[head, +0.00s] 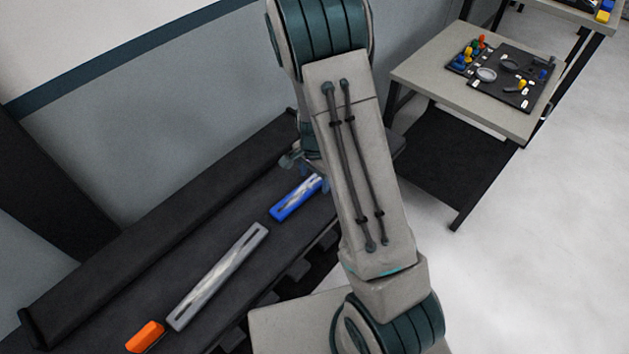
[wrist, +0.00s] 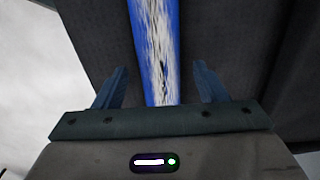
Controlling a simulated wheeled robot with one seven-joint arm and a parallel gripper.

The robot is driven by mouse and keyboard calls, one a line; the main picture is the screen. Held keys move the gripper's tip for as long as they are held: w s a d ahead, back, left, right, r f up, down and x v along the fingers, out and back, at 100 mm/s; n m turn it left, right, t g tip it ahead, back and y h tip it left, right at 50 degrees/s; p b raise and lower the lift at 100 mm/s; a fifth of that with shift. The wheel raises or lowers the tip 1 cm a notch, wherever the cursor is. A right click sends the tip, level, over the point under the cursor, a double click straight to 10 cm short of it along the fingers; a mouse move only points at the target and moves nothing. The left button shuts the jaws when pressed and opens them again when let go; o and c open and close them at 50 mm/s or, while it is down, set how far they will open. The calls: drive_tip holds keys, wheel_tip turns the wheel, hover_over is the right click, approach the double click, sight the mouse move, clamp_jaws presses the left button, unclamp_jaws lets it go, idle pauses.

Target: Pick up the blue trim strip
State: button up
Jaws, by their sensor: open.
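The blue trim strip (head: 293,200) lies on the black bench top in the head view, with a pale streaked middle. Its right end is hidden by my arm. In the wrist view the blue trim strip (wrist: 155,45) runs up the picture between the two fingers. My gripper (wrist: 160,88) is open, with one finger on each side of the strip and a gap on both sides. In the head view my gripper is mostly hidden behind my arm, close to the strip's right end.
A grey strip (head: 218,277) and an orange block (head: 145,336) lie further left on the black bench (head: 130,270). A raised black ledge runs along the wall behind them. A side table (head: 420,72) with a black board (head: 507,75) of small parts stands at the right.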

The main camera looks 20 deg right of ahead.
drive_tip(key=shift+f, duration=0.3)
drive_tip(key=shift+c, duration=0.3)
drive_tip(key=c, duration=1.1)
drive_tip(key=shift+r, duration=0.15)
